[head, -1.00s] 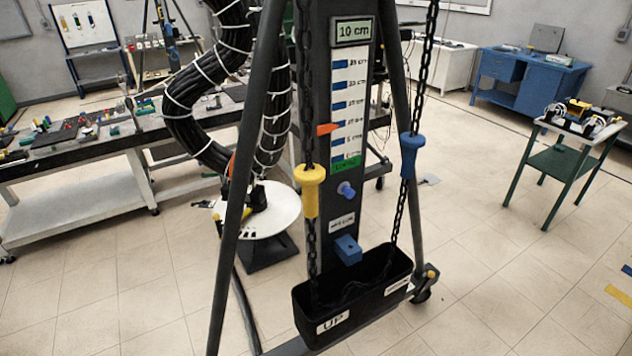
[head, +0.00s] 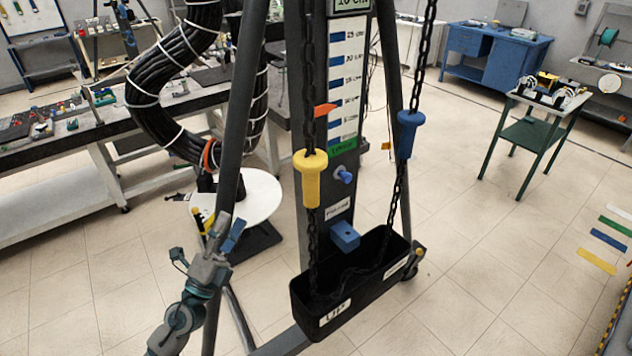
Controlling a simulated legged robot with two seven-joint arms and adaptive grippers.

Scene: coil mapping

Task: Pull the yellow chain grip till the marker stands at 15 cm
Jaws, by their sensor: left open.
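The yellow chain grip (head: 311,180) hangs upright on the left chain, in front of the dark post. The orange marker (head: 325,109) stands beside the white scale (head: 345,70), near the 10 cm line. The display (head: 350,4) is cut by the top edge and seems to read 10 cm. A blue chain grip (head: 408,134) hangs on the right chain, a little higher. My left gripper (head: 229,230) is open and empty, in front of the left stand leg, left of and below the yellow grip, apart from it. My right gripper is not in view.
The black chain bin (head: 375,302), labelled UP, catches both chains below. A thick cable coil (head: 150,85) and a white round plate (head: 262,200) stand behind.

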